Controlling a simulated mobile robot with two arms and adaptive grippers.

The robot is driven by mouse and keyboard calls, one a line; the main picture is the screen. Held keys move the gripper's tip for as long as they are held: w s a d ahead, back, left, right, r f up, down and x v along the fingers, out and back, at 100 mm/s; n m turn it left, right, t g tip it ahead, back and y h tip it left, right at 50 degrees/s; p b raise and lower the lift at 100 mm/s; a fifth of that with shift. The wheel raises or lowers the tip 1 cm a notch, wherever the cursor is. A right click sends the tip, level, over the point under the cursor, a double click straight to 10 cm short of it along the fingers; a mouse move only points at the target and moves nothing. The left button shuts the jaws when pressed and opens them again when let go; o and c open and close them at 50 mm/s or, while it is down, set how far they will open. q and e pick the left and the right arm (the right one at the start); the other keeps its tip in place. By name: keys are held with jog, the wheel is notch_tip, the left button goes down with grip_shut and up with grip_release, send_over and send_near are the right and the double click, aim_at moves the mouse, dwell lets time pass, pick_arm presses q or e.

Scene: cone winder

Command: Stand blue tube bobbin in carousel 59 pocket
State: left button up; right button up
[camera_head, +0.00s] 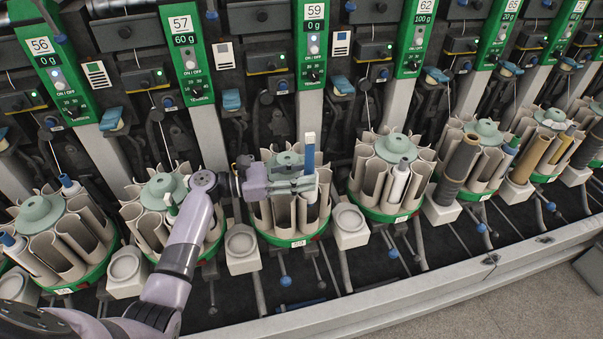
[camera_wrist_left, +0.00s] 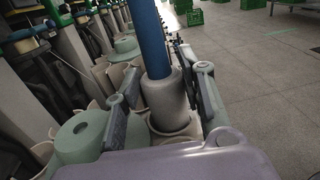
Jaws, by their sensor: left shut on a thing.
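The blue tube bobbin (camera_head: 310,157) stands near upright at the right side of carousel 59 (camera_head: 291,239), under the green panel marked 59. My left gripper (camera_head: 305,184) reaches across the carousel from the left and is shut on it. In the left wrist view, the bobbin's blue tube (camera_wrist_left: 149,38) rises from a grey wound body (camera_wrist_left: 165,97) between my left gripper's fingers (camera_wrist_left: 163,108). Its lower end is at a round beige pocket mouth (camera_wrist_left: 176,137); how deep it sits is hidden. My right gripper is not in view.
The carousel's green hub (camera_head: 289,160) stands left of the bobbin. Neighbouring carousels (camera_head: 391,214) with bobbins flank it, with white cup blocks (camera_head: 350,225) between. Winder panels (camera_head: 312,45) rise behind. Floor (camera_head: 470,305) lies in front of the machine rail.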

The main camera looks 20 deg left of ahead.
pick_arm(q)
jog(key=shift+f, duration=0.65)
jog(key=o, duration=1.3)
